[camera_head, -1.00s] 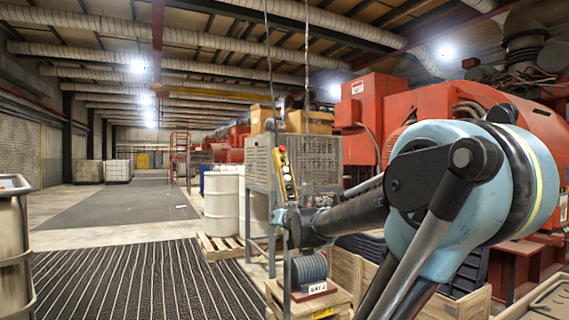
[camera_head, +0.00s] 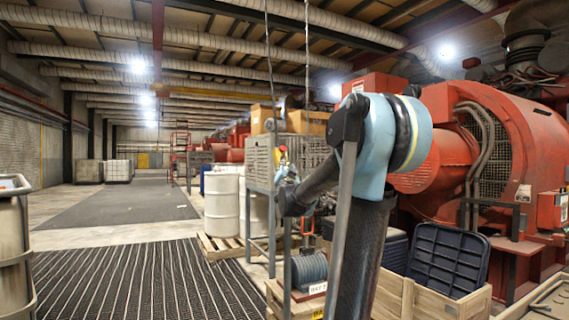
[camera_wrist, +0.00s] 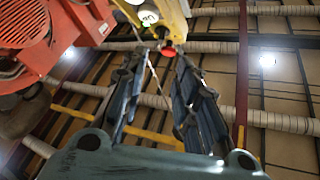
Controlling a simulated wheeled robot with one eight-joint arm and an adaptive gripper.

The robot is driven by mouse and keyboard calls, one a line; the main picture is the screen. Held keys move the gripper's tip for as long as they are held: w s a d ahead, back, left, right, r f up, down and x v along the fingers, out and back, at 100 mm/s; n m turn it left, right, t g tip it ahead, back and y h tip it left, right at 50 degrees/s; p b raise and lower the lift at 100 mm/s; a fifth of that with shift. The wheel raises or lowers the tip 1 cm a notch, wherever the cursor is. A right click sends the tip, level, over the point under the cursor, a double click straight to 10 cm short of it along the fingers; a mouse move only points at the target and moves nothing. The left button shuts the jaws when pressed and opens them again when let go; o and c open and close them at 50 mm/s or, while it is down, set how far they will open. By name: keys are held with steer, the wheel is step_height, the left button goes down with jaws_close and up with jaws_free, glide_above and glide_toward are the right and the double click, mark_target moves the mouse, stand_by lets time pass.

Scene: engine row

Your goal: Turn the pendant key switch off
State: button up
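The yellow pendant (camera_head: 283,155) hangs in front of the grey mesh cabinet, largely hidden behind my gripper (camera_head: 283,175) in the head view.
A grey mesh cabinet (camera_head: 260,165) with cardboard boxes (camera_head: 308,122) on top stands behind the pendant. White drums (camera_head: 221,202) are to its left. Red engine machinery (camera_head: 500,150) and a wooden crate (camera_head: 460,305) are at right.

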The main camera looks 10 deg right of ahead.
mark_target(285, 157)
steer(key=x, duration=1.2)
steer(key=shift+w+d+r, duration=0.1)
steer(key=shift+w+d, duration=0.05)
jaws_close()
